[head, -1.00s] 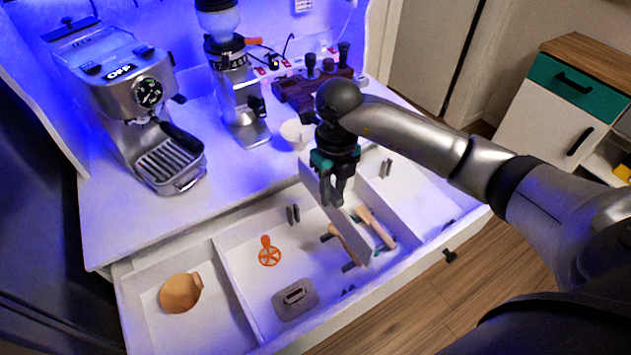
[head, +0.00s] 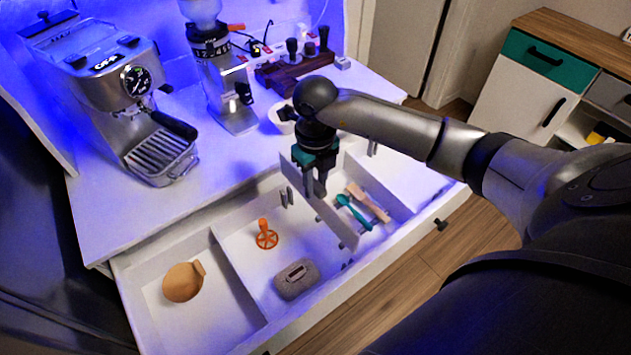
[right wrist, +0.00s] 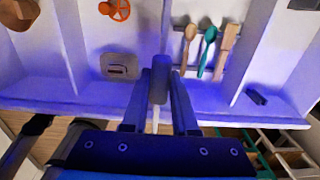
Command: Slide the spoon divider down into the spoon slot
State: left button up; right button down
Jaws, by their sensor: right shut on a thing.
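The spoon divider (head: 341,226) is a thin white panel, upright in the open drawer. My right gripper (head: 316,192) is shut on its upper edge. In the right wrist view, my right gripper (right wrist: 160,100) has the panel edge between its fingers. The divider stands left of a teal spoon (head: 352,211) and a wooden utensil (head: 368,203); a wooden spoon (right wrist: 188,42) shows beside them in the wrist view. Dark slot brackets (head: 286,197) show on the drawer's back wall, left of the panel. Whether the divider's lower edge sits in a slot cannot be told. My left gripper is not in view.
An orange whisk-like tool (head: 266,236) and a grey box (head: 297,279) lie in the middle compartment. A round tan item (head: 183,282) lies in the left one. The espresso machine (head: 130,100), grinder (head: 228,90) and white cup (head: 283,117) stand on the counter behind.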

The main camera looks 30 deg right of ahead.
aim_at(315, 210)
jog(key=shift+f+b, duration=1.8)
jog(key=shift+f, duration=0.75)
jog(key=shift+f+b, duration=3.45)
jog(key=shift+f, duration=0.75)
jog(key=c, duration=0.6)
grip_release()
notch_tip(315, 210, up, 15)
jog(key=shift+r+p, duration=0.2)
jog(key=shift+p, duration=0.75)
